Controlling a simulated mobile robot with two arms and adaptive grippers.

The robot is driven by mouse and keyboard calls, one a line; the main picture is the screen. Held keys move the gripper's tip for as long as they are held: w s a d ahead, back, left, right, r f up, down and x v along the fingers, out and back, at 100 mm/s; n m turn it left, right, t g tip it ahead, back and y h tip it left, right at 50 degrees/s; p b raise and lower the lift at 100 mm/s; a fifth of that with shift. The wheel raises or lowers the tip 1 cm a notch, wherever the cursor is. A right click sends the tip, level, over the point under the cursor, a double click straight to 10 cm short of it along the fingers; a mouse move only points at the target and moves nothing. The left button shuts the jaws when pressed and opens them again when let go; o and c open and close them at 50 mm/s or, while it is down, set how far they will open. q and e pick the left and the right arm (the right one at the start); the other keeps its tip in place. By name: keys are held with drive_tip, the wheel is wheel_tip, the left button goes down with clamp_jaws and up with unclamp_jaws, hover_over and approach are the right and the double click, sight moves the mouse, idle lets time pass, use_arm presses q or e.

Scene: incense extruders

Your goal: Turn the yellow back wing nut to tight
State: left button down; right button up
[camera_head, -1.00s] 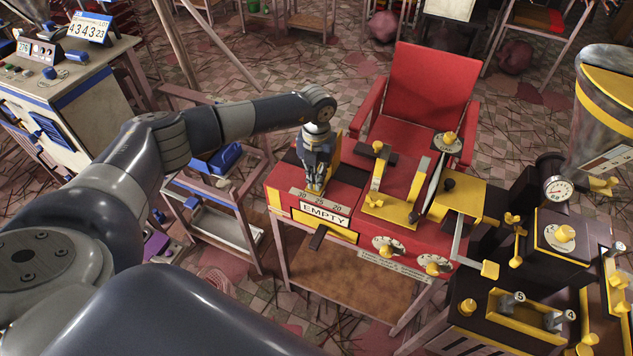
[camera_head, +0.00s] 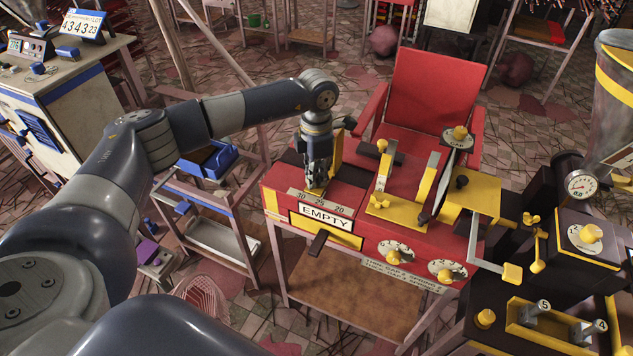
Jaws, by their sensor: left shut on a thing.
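My left gripper (camera_head: 317,184) points down onto the left part of the red machine (camera_head: 350,200), behind the scale marked 30, 25, 20. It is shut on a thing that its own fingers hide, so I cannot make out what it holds. A yellow upright plate (camera_head: 336,155) stands just behind and right of the fingers. Small yellow wing-shaped nuts (camera_head: 530,218) show on the dark machine at the right, well away from this gripper. I cannot tell which is the back wing nut. My right gripper is not in view.
Yellow knobs (camera_head: 382,146) and yellow brackets (camera_head: 430,180) rise right of my gripper. A shelf with a blue tray (camera_head: 208,160) is left, under my arm. The dark machine (camera_head: 575,235) carries a gauge and dials.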

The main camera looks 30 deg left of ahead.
use_arm(q)
drive_tip(key=m+b, duration=0.2)
drive_tip(key=m, duration=0.2)
drive_tip(key=shift+w+b, duration=0.15)
drive_tip(key=shift+b, duration=0.25)
drive_tip(key=shift+r+m+b, duration=0.2)
drive_tip(key=shift+m+b, duration=0.55)
drive_tip(key=shift+m, duration=0.95)
drive_tip(key=c, duration=1.8)
unclamp_jaws()
drive_tip(key=shift+f, duration=0.1)
